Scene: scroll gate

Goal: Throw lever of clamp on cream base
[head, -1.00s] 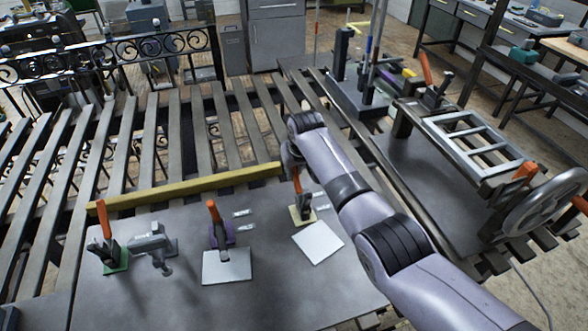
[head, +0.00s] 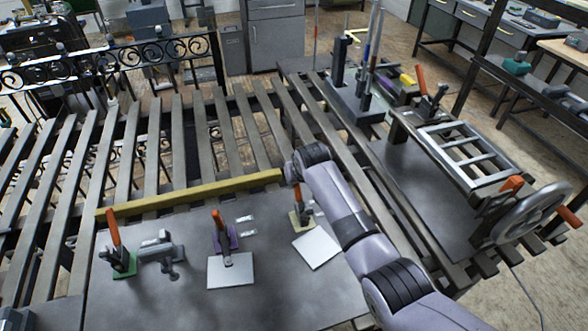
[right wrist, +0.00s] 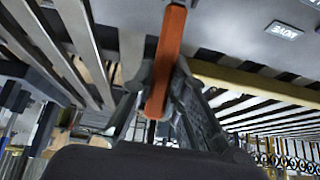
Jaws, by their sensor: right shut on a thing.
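The clamp on the cream base (head: 297,222) stands near the right part of the dark plate in the head view, with a white sheet (head: 316,249) in front of it. My left gripper is not in view.
A purple-based clamp (head: 222,238) and a green-based clamp (head: 122,262) stand to the left, with a grey fitting (head: 160,252) between them. A yellow bar (head: 195,192) runs behind. A handwheel (head: 525,215) stands on the right.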

